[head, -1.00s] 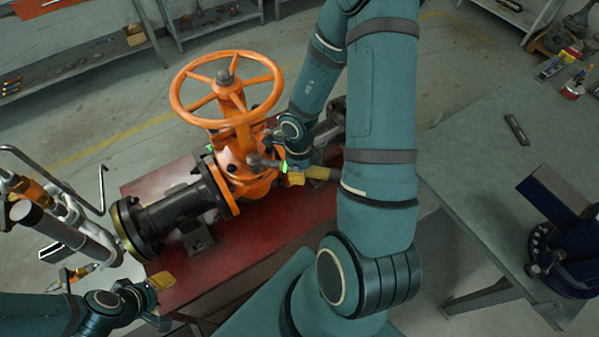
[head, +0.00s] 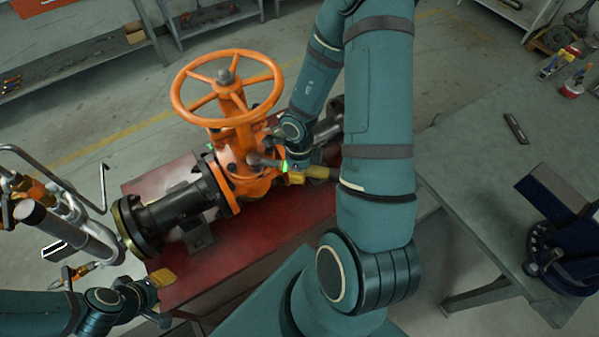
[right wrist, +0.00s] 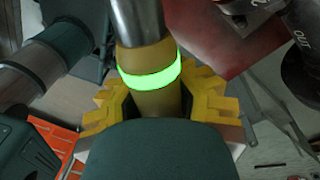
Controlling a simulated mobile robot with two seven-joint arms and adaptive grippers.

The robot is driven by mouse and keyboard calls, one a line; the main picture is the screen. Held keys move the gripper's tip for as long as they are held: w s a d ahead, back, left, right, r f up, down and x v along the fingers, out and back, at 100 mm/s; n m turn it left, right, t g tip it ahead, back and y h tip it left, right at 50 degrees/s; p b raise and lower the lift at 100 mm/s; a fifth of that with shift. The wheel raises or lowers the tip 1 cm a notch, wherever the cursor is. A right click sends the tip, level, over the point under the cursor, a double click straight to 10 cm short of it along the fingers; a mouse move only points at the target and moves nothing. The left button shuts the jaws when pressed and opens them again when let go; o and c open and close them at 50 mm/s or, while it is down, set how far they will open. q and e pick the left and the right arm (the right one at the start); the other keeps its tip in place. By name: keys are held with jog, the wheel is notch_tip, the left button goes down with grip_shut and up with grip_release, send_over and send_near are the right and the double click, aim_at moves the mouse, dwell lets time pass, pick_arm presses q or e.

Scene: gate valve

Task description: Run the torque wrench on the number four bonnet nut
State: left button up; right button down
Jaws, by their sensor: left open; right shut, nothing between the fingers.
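The orange gate valve (head: 240,165) lies on a red stand, its handwheel (head: 227,88) at the top. The torque wrench (head: 264,160) reaches the valve's bonnet with its grey end. Its green ring and tan handle show large in the right wrist view (right wrist: 152,72). My right gripper (head: 296,176) is shut at the handle. Its yellow fingers (right wrist: 155,103) flank the handle, but I cannot tell whether they press on it. The number four bonnet nut cannot be made out behind the wrench and bonnet. My left gripper (head: 164,298) is open and empty, near the stand's front left corner.
The red stand (head: 270,235) carries the valve and its dark flanged pipe (head: 170,212). Silver piping (head: 85,235) stands at the left. A grey workbench (head: 470,170) with a blue vise (head: 565,235) is at the right. Shelves line the back.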

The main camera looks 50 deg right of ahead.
jog(key=shift+f+p, duration=0.4)
jog(key=shift+p, duration=0.5)
dwell(1.4)
jog(key=shift+r+p, duration=0.1)
jog(key=shift+p, duration=0.35)
jog(key=shift+r, duration=0.25)
dwell(0.9)
jog(key=shift+r, duration=2.05)
